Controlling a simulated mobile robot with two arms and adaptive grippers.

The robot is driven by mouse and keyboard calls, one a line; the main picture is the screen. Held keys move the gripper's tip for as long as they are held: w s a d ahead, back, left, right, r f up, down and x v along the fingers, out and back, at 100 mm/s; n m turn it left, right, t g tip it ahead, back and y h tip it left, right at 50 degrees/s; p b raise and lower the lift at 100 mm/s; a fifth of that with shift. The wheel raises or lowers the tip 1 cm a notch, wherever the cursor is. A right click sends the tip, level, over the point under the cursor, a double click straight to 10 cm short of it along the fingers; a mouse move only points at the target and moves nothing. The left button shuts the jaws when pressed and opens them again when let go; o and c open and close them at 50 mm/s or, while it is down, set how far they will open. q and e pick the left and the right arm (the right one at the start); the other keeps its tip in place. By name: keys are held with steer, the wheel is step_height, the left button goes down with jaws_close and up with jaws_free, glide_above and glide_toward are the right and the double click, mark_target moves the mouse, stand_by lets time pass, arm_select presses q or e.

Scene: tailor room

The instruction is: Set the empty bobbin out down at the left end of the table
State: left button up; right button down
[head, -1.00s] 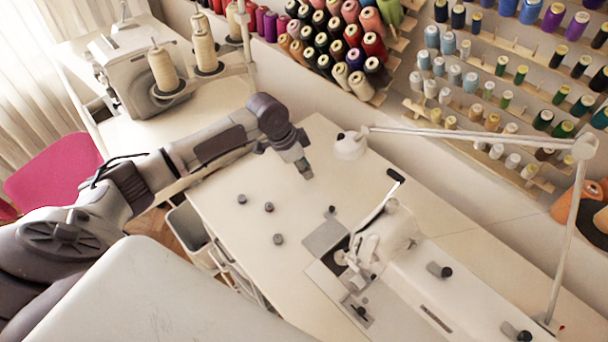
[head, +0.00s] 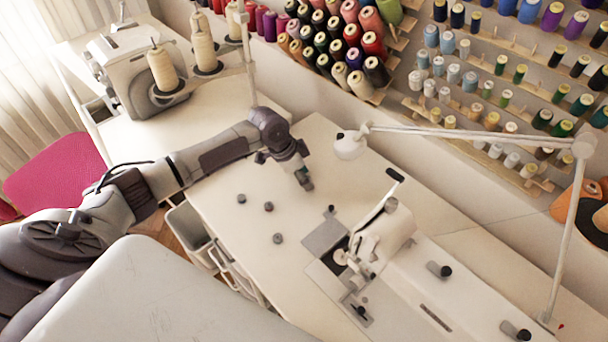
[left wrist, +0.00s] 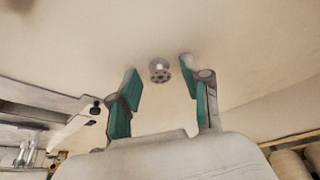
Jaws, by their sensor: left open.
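A metallic bobbin (left wrist: 159,72) with holes in its face shows in the left wrist view, between and just beyond the fingertips of my left gripper (left wrist: 160,67). The green-padded fingers stand apart with a gap on both sides of it. In the head view my left gripper (head: 305,184) points down over the table (head: 245,240), left of the sewing machine, and hides that bobbin or blends with it. Three dark bobbins lie apart on the table's left part: one (head: 241,198), another (head: 269,206) and a third (head: 278,238). My right gripper is not in view.
The sewing machine (head: 385,238) takes up the table's middle and right. A lamp head (head: 350,146) hangs near the back edge. A grey bin (head: 188,226) stands beside the table's left edge. Thread racks line the wall. Bare tabletop surrounds the bobbins.

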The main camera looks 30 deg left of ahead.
arm_select(q)
steer(key=shift+r, duration=0.1)
steer(key=v, duration=1.2)
